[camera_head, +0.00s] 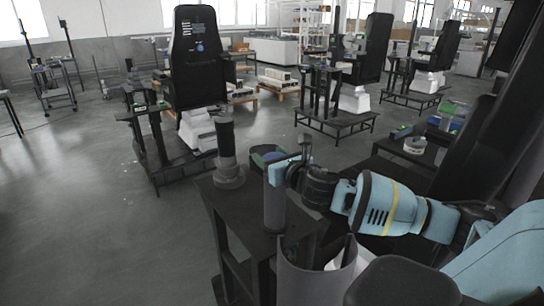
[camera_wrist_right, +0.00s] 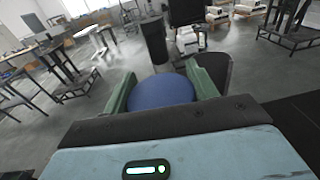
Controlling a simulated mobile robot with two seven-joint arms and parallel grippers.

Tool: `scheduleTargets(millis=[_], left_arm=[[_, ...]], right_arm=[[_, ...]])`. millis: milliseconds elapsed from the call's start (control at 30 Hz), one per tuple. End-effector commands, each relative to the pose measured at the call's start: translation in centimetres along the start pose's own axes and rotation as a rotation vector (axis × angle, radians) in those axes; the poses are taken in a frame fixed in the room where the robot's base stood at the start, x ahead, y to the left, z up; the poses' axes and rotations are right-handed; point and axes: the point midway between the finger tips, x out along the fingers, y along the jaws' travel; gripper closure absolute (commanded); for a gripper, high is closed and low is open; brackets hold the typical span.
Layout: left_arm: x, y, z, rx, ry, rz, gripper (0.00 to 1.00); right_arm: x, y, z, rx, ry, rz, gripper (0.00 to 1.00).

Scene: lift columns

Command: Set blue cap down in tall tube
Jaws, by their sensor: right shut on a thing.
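My right gripper (camera_wrist_right: 160,92) is shut on a round blue cap (camera_wrist_right: 161,91), which sits between its green fingers in the wrist view. In the head view, the right gripper's pale blue hand (camera_head: 281,170) is at the upper end of a dark upright cylinder (camera_head: 274,210); the cap cannot be made out there. A tall dark tube (camera_head: 226,139) stands upright on a wider round base to the left, apart from the gripper. A dark upright tube (camera_wrist_right: 152,42) also shows beyond the cap in the wrist view. My left gripper is not in view.
A dark table (camera_head: 226,205) lies under the tube. A grey curved open-topped thing (camera_head: 310,285) is in front. A green-rimmed blue bin (camera_head: 262,151) is behind the gripper. Black lift columns (camera_head: 196,60) stand farther back. Open floor (camera_head: 80,200) is at left.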

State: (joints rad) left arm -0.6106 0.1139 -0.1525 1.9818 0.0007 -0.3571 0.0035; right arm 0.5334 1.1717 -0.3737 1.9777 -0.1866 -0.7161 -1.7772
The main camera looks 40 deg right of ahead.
Motion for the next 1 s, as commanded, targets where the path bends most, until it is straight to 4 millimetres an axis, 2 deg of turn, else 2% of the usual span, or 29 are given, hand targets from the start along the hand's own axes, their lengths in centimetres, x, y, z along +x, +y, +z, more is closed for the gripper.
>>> scheduleTargets(millis=[1000], left_arm=[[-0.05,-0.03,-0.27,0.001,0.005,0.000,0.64]], right_arm=[[0.03,0.00,-0.55,0.001,0.001,0.000,0.74]])
